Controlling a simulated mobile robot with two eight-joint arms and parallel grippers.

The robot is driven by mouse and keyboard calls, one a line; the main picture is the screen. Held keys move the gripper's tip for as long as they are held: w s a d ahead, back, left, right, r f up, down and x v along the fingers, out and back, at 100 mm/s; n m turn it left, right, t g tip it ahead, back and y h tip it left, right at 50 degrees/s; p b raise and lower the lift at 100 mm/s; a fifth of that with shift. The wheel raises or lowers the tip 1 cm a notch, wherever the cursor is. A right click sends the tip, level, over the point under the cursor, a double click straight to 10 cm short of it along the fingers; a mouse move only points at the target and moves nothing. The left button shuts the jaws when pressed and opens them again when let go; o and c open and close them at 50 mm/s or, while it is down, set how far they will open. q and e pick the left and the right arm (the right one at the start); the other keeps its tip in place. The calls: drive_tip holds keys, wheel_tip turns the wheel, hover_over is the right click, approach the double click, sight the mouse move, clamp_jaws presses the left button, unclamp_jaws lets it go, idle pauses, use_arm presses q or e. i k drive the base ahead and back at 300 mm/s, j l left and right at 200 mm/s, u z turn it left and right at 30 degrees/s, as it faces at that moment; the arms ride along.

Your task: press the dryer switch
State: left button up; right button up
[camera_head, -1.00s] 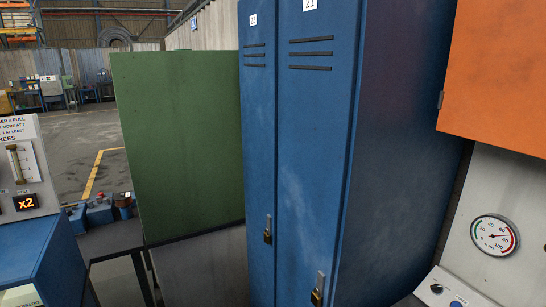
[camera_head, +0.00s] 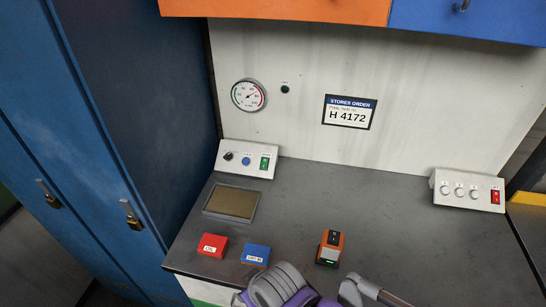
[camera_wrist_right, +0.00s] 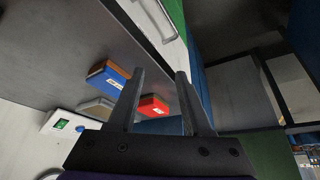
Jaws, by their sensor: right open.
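Two switch boxes stand on the grey bench in the head view; their labels are too small to read, so I cannot tell which is the dryer's. The left box (camera_head: 247,159) has a black knob, a blue button and a green switch (camera_head: 265,163). The right box (camera_head: 467,190) has several pale knobs and a red switch (camera_head: 495,197). In the right wrist view, a green switch (camera_wrist_right: 61,124) shows on a white box at lower left. My right gripper (camera_wrist_right: 160,72) is open and empty, its fingers apart. My left gripper is not in view.
A red box (camera_head: 212,245), a blue box (camera_head: 256,254) and an orange-black device (camera_head: 330,247) stand near the bench's front. A shallow tray (camera_head: 231,202) lies behind them. Blue lockers (camera_head: 60,120) flank the left; cabinets (camera_head: 280,9) hang above. The bench's middle is clear.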

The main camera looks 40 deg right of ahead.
sight(264, 162)
drive_tip(key=z, duration=1.25)
